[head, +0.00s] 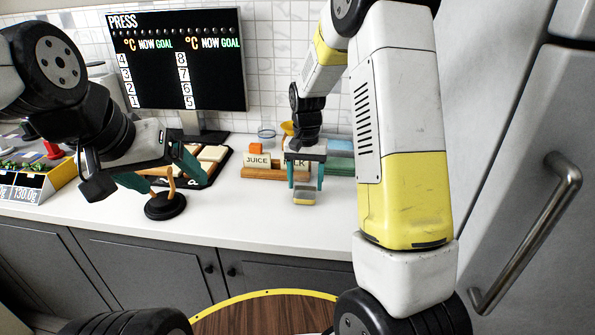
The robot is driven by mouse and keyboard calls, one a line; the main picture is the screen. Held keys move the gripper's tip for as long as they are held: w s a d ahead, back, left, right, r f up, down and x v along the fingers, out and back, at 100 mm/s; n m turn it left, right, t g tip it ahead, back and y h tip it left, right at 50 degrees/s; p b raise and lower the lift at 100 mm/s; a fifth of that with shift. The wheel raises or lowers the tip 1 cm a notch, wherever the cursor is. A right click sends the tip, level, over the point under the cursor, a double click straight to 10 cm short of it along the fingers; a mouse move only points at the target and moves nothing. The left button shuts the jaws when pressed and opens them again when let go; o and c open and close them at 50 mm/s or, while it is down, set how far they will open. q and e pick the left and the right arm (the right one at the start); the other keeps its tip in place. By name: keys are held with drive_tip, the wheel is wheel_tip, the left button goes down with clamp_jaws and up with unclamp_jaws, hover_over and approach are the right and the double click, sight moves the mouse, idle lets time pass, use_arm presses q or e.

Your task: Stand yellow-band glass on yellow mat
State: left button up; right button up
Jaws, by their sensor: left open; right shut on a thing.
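My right gripper (305,186) points down over the front part of the white counter, with its teal fingers on either side of a small glass (304,198). The glass is pale with a yellowish band and shows low between the fingertips. I cannot tell whether its base touches the counter. I cannot make out a yellow mat; my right arm covers part of the counter.
Behind the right gripper stand a wooden rack with JUICE (257,160) and partly hidden second cards. Blue-green flat items (341,146) lie right of it. The front counter strip is clear.

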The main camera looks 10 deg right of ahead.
drive_tip(key=o, duration=1.6)
drive_tip(key=shift+f, duration=0.1)
